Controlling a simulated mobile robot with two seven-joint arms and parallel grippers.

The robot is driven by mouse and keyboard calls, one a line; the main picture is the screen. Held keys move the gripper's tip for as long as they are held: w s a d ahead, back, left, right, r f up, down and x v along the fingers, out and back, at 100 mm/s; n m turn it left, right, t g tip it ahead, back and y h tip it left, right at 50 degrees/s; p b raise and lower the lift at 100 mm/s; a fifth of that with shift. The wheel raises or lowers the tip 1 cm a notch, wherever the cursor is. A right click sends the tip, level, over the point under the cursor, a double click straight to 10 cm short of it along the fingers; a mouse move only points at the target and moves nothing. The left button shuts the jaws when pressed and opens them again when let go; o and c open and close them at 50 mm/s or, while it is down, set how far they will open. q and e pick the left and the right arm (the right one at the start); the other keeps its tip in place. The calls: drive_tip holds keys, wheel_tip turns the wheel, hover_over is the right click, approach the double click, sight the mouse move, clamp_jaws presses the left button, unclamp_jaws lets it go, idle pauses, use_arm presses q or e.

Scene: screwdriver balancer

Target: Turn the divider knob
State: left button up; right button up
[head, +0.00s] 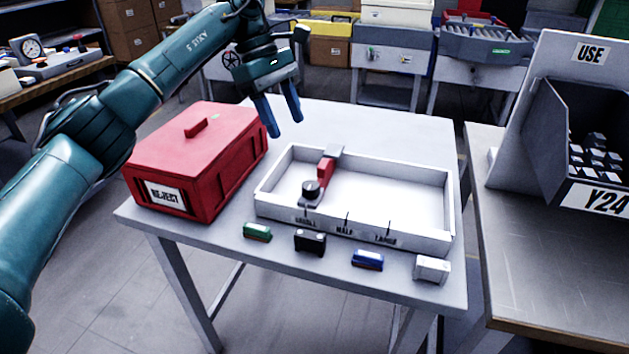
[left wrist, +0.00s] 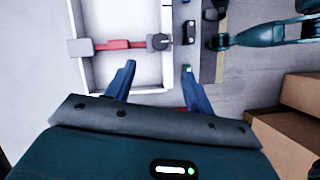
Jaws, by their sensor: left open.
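The divider (head: 325,170) is a red bar with grey ends, lying across a white tray (head: 405,189) near its left side, by the SMALL mark. The black round knob (head: 311,188) sits on the divider's near end at the tray's front wall. Both the divider (left wrist: 120,45) and the knob (left wrist: 158,41) show in the left wrist view. My left gripper (head: 285,127) is open and empty, pointing down above the table behind the tray's left end. In the left wrist view the knob appears just beyond the left fingertips (left wrist: 159,66), not touching them. My right gripper cannot be made out.
A red REJECT box (head: 222,165) stands left of the tray. Green (head: 257,232), black (head: 310,240), blue (head: 367,259) and white (head: 432,268) blocks stand in front. A grey bin (head: 560,140) is on the right-hand bench. The table's back is clear.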

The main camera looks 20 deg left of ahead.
sight(309, 184)
use_arm(q)
drive_tip(key=x, duration=1.3)
drive_tip(key=shift+f, duration=0.1)
drive_tip(key=shift+c, duration=0.4)
drive_tip(key=c, duration=0.9)
